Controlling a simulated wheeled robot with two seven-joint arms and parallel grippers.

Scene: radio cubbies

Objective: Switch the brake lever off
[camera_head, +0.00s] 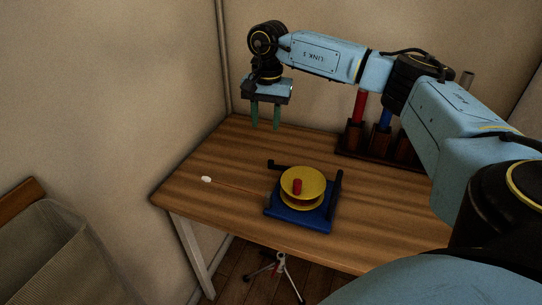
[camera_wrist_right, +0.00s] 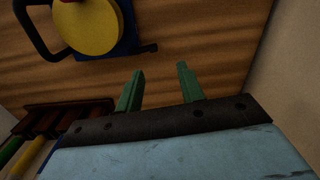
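A winch with a yellow spool (camera_head: 303,178) and a red knob on top stands on a blue base (camera_head: 290,217) on the table. A short black lever (camera_head: 271,163) sticks out at its back left; it also shows in the wrist view (camera_wrist_right: 150,47). A larger black arm (camera_head: 338,182) rises at the winch's right side and shows as a bent bar in the wrist view (camera_wrist_right: 32,40). I cannot tell for certain which is the brake lever. My right gripper (camera_head: 265,127) is open and empty, pointing down above the table's back edge, apart from the winch. My left gripper is out of view.
A thin line runs from the spool to a small white piece (camera_head: 206,180) on the table (camera_head: 235,150). A dark rack (camera_head: 345,147) with coloured handles stands at the back right, partly behind my right arm. Walls close off the back and left.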

